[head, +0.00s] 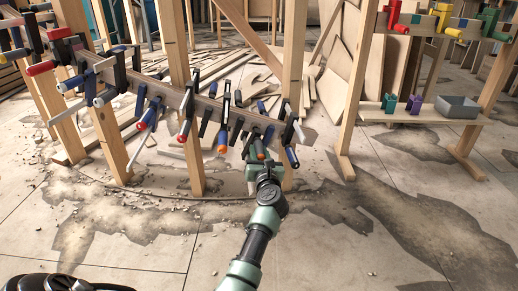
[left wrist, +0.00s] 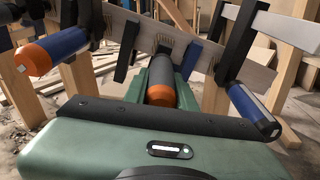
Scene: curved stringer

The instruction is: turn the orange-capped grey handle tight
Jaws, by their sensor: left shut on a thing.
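The grey handle with the orange cap (left wrist: 162,82) is in the middle of the left wrist view, its capped end toward the camera. My left gripper (left wrist: 160,92) has its green fingers on both sides of the handle and is shut on it. In the head view the left gripper (head: 261,160) is at the right part of the clamp row, where it hides most of the handle. The clamp holds the curved wooden stringer (left wrist: 190,48), which also shows in the head view (head: 212,103). My right gripper is not in view.
A blue handle with an orange end (left wrist: 50,50) is close on the left, and another blue handle (left wrist: 252,108) is close on the right. Several more clamps line the stringer. Wooden posts (head: 178,60) stand behind. A shelf (head: 420,113) holds a grey bin (head: 458,106) at right.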

